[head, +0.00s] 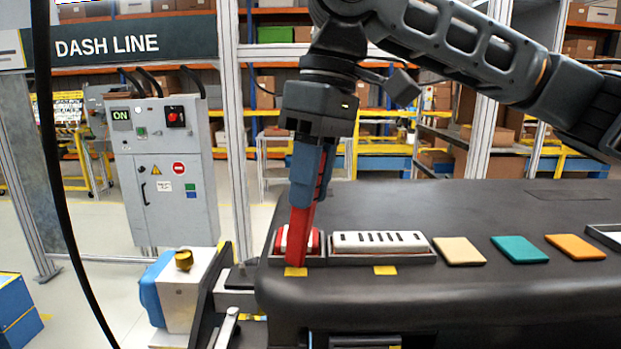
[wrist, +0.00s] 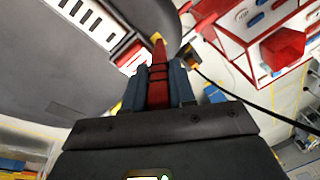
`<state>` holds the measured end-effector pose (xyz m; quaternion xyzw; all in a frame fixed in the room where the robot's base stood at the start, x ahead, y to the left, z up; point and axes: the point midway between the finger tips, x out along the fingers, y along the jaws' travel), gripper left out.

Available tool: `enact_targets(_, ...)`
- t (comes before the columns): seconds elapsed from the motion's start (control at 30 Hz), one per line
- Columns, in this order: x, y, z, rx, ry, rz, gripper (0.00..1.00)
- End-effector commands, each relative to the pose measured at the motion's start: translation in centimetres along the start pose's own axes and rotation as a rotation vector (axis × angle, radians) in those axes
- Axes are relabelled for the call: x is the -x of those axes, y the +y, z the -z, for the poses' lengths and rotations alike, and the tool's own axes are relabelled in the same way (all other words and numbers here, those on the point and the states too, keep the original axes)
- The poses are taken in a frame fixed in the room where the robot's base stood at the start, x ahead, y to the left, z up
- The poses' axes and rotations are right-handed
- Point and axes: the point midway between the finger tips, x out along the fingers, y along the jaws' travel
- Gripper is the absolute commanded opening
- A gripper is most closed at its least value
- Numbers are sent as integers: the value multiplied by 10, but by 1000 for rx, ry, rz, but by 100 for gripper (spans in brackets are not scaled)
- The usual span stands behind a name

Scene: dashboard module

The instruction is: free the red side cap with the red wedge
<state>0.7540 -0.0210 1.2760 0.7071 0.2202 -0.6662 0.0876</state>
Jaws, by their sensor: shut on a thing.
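My gripper (head: 309,178) points down over the left end of the dashboard and is shut on the red wedge (head: 300,232). In the wrist view the wedge (wrist: 158,88) sits between the two blue fingers, its tip pointing away from me. The red side cap (head: 317,241), with white beside it, sits in a shallow dark recess at the dashboard's left end. The wedge's lower end is at the cap and hides part of it. The cap also shows in the wrist view (wrist: 126,46), beside the wedge tip. I cannot tell whether the tip is under the cap's edge.
A white slotted vent (head: 380,241) lies right of the cap. Beige (head: 459,251), teal (head: 519,249) and orange (head: 575,247) pads lie farther right on the dark dashboard (head: 440,205). A white box with a brass knob (head: 184,260) stands left. The dashboard top behind is clear.

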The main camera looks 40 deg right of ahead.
Motion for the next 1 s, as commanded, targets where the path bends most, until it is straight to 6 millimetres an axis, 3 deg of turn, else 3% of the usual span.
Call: enact_targets(1.0, -10, 2, -1, -1, 0, -1, 0)
